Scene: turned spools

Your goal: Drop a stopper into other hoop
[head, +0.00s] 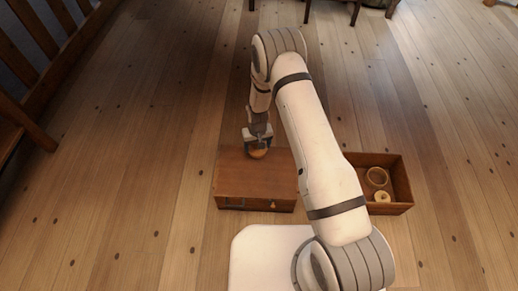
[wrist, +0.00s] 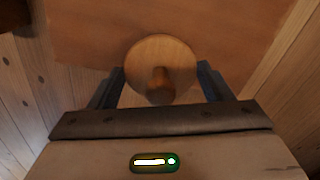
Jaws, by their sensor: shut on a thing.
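My gripper (head: 258,149) is shut on a round wooden stopper (wrist: 175,52), a flat disc with a short knob pointing toward the wrist camera. In the head view the stopper (head: 258,154) shows as a small orange-brown shape below the fingers, over the back part of a brown wooden box. In the wrist view the gripper's fingers (wrist: 161,88) stand on both sides of the disc. I cannot tell whether the stopper touches the box top. A pale wooden hoop (head: 377,169) is in the open tray on the right.
The brown box (head: 240,184) stands on the plank floor, left of my forearm. The open wooden tray (head: 404,209) is right of it, partly behind my arm. A pale ring-like piece (head: 382,197) lies in the tray near the hoop. The floor (head: 120,200) at left is free.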

